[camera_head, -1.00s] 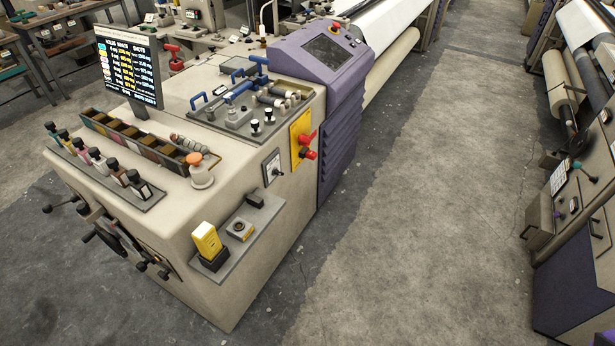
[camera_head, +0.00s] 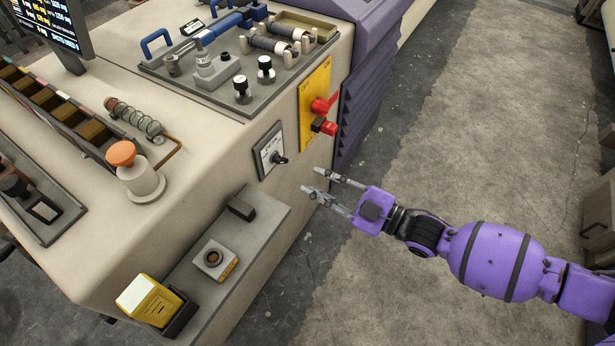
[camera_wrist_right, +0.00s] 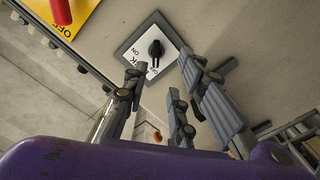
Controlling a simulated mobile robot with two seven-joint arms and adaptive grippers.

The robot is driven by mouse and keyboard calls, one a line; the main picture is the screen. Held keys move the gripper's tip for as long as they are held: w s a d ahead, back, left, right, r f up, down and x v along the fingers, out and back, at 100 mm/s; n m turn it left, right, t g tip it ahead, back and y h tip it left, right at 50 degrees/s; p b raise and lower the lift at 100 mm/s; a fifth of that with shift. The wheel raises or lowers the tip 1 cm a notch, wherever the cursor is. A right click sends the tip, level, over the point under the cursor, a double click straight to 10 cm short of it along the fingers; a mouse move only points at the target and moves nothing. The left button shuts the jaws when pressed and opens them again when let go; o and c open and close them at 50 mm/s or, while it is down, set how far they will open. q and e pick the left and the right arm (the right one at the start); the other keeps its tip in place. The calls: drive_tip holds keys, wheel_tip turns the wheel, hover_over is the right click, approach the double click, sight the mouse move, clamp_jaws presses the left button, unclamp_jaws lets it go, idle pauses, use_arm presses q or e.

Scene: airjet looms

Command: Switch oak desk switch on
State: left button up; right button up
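The oak desk switch is a small pale plate with a dark frame (camera_head: 268,150) and a black rotary knob (camera_head: 279,159), on the side of the beige machine body. In the right wrist view the plate (camera_wrist_right: 138,52) shows "ON" and partly covered "OFF" lettering. Its black knob (camera_wrist_right: 155,49) lies toward the "OFF" lettering. My right gripper (camera_head: 312,181) is open and empty, to the right of and below the knob, apart from it. In the wrist view its fingers (camera_wrist_right: 162,76) are spread just short of the knob. My left gripper is not in view.
A yellow panel (camera_head: 314,92) with red handles sits right of the switch. A grey shelf (camera_head: 202,290) below holds a yellow block (camera_head: 148,300) and a small box with a round ring (camera_head: 214,258). Open floor (camera_head: 440,130) lies to the right.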

sight(285, 162)
drive_tip(key=x, duration=0.2)
drive_tip(key=b+x, duration=0.1)
drive_tip(key=x, duration=0.2)
drive_tip(key=b+x, duration=0.1)
drive_tip(key=x, duration=0.1)
drive_tip(key=shift+w+a+r, duration=0.1)
drive_tip(key=shift+w+r, duration=0.2)
drive_tip(key=shift+w+a, duration=0.15)
drive_tip(key=shift+a, duration=0.05)
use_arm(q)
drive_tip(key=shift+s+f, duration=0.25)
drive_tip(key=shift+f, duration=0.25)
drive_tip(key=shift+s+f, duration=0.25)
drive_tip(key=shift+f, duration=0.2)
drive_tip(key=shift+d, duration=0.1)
